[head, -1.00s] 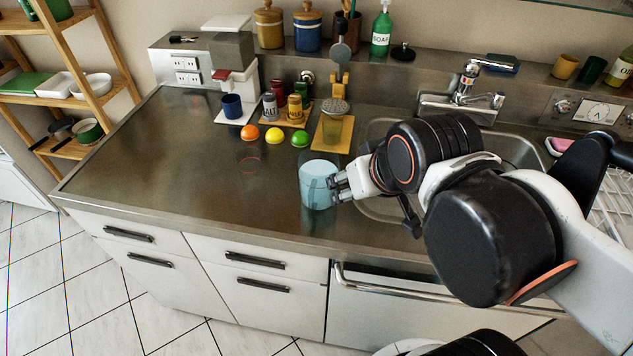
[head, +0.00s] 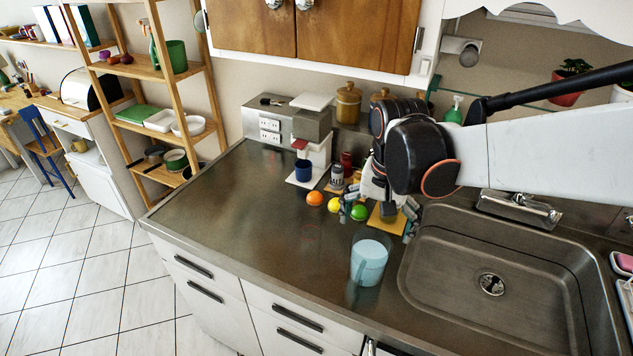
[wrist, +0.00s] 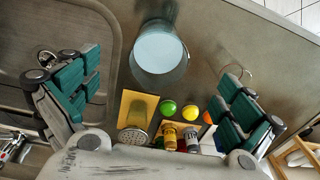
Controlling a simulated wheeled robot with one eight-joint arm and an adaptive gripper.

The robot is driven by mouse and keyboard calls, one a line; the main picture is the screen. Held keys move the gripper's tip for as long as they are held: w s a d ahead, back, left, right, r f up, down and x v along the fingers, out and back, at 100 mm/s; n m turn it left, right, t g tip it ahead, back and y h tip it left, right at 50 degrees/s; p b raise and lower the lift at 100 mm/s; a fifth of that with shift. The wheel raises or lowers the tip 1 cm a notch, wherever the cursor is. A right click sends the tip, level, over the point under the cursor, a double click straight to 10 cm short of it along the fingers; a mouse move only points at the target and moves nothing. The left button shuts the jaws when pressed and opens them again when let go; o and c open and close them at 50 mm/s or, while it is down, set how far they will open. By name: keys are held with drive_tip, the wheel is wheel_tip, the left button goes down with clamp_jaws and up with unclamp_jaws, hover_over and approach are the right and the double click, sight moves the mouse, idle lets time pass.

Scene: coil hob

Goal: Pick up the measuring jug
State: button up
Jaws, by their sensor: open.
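The measuring jug (head: 370,258) is a clear, upright jug with light blue contents, on the steel worktop just left of the sink. Its handle faces the front of the counter in the head view. In the wrist view, the jug (wrist: 158,55) is seen from above, beyond and between the fingers. My gripper (head: 378,218) is open and empty, behind the jug in the head view and apart from it. Its two green-padded fingers are spread wide in the wrist view (wrist: 158,90).
An orange ball (head: 315,198), a yellow ball (head: 334,204) and a green ball (head: 358,213) lie behind the jug. A yellow board (head: 384,219) is under my gripper. The sink (head: 500,270) is on the right. The worktop's left half is clear.

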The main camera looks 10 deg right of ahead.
drive_tip(key=shift+m+g, duration=0.3)
drive_tip(key=shift+g, duration=0.1)
drive_tip(key=shift+w+d+f+b, duration=0.1)
drive_tip(key=shift+w+f+b, duration=0.35)
drive_tip(key=shift+f, duration=1.95)
drive_tip(key=shift+w+a+f+b, duration=0.15)
drive_tip(key=shift+f+b, duration=0.6)
drive_tip(key=shift+f, duration=1.65)
drive_tip(key=shift+w+d+f+b, duration=0.25)
drive_tip(key=shift+f+b, duration=0.35)
drive_tip(key=shift+f, duration=1.8)
drive_tip(key=shift+a, duration=0.1)
drive_tip(key=shift+r, duration=0.1)
drive_tip(key=shift+c, duration=0.2)
drive_tip(key=c, duration=1.9)
drive_tip(key=shift+r, duration=0.1)
wheel_tip(320, 180, up, 20)
drive_tip(key=p, duration=0.5)
drive_tip(key=shift+s+f, duration=0.15)
drive_tip(key=shift+f, duration=0.1)
